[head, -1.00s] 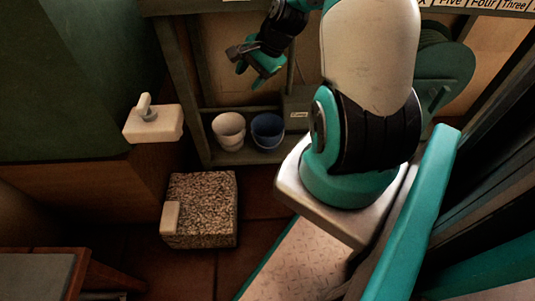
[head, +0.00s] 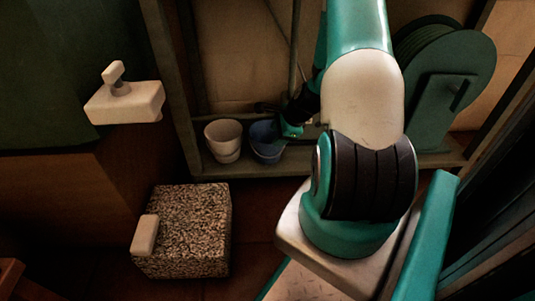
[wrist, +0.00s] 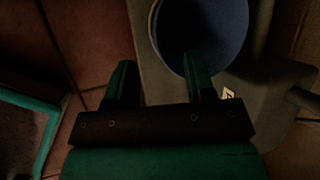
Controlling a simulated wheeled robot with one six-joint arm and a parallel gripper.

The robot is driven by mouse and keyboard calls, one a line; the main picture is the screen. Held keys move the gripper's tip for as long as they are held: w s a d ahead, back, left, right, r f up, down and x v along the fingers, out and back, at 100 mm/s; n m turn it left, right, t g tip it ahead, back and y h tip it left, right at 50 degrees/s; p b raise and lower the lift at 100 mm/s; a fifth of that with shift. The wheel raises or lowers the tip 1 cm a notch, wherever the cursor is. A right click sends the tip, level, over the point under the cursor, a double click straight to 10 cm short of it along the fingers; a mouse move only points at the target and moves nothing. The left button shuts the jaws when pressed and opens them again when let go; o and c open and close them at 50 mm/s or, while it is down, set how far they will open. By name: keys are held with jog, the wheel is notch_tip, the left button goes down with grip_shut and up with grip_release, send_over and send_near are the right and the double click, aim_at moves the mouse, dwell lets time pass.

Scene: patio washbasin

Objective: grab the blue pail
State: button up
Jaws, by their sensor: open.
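The blue pail (head: 264,150) stands upright on a low shelf, to the right of a white pail (head: 224,140). My gripper (head: 281,122) is at the top of the blue pail in the head view and hides part of it. In the wrist view the blue pail (wrist: 205,25) shows at the top, its opening facing the camera. There my open gripper (wrist: 160,80) has its right finger overlapping the pail's opening and its left finger outside the rim, to the left. Nothing is between the fingers near the palm. I cannot tell whether a finger touches the pail.
The shelf (head: 225,168) has an upright post on its left. A green hose reel (head: 440,90) stands at the right. A speckled stone block (head: 185,230) with a pale bar (head: 145,235) is in front on the floor. A white fixture (head: 125,102) juts out at upper left.

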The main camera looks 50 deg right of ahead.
aim_at(260, 152)
jog(key=b+x, duration=0.5)
jog(key=x, duration=0.2)
jog(key=shift+w+a, duration=0.15)
jog(key=shift+w, duration=0.15)
jog(key=shift+r, duration=0.1)
